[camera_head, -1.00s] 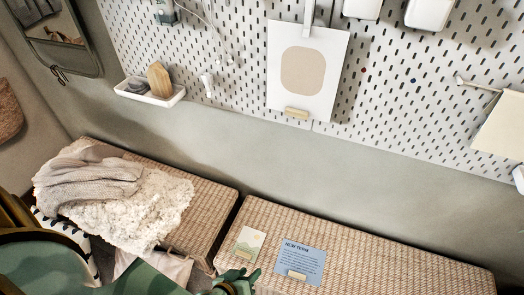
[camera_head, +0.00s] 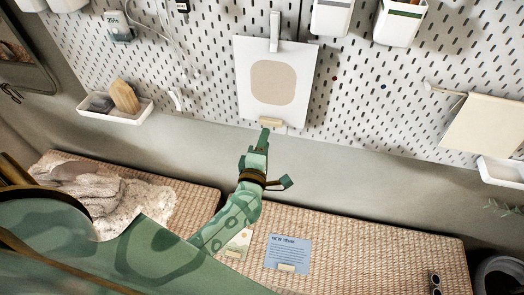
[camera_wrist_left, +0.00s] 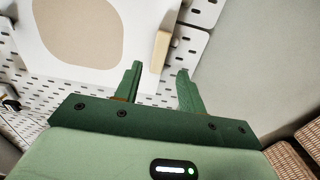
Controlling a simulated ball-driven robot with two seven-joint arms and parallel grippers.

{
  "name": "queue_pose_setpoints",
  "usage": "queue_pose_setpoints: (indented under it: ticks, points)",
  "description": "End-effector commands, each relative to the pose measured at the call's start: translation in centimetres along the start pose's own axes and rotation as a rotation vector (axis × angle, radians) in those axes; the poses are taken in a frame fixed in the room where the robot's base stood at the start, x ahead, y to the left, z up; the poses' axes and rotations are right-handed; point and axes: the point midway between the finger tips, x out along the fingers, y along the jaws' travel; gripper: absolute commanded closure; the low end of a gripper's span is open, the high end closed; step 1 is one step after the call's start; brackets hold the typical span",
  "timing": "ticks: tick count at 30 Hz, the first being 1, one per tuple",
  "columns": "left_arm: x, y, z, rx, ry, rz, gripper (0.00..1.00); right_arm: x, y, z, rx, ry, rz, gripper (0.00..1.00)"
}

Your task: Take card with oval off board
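The white card with a beige oval (camera_head: 300,108) hangs on the white pegboard (camera_head: 350,110), under a pale clip (camera_head: 275,32) at its top. A small wooden tab (camera_head: 271,122) is on the card's lower edge. My left gripper (camera_head: 265,133) is just below that tab in the head view. In the left wrist view my left gripper (camera_wrist_left: 160,70) is open, with a gap between its fingers. The tab (camera_wrist_left: 163,45) shows just beyond the gap, and the card (camera_wrist_left: 105,22) fills the upper left. My right gripper is not in view.
A woven bench (camera_head: 370,250) below holds a blue "NEW TERM" card (camera_head: 287,256) and a landscape card (camera_head: 239,243) partly behind my arm. A white tray (camera_head: 120,115) is left on the board. A beige cloth (camera_head: 485,125) hangs right.

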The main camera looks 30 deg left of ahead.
Motion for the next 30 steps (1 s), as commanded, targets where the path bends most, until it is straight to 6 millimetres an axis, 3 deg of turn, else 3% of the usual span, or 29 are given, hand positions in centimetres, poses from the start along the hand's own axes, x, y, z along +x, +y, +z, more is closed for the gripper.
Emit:
queue_pose_setpoints:
  ticks: [15,29,30]
  points:
    - [5.5,0.0,0.0,0.002,-0.001,0.000,0.60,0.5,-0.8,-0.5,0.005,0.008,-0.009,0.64]
    - [6.3,0.0,0.0,0.002,-0.002,-0.001,0.60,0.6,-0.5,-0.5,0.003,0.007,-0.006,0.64]
    - [6.3,0.0,0.0,0.002,-0.002,-0.001,0.66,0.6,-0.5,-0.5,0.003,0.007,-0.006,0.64]
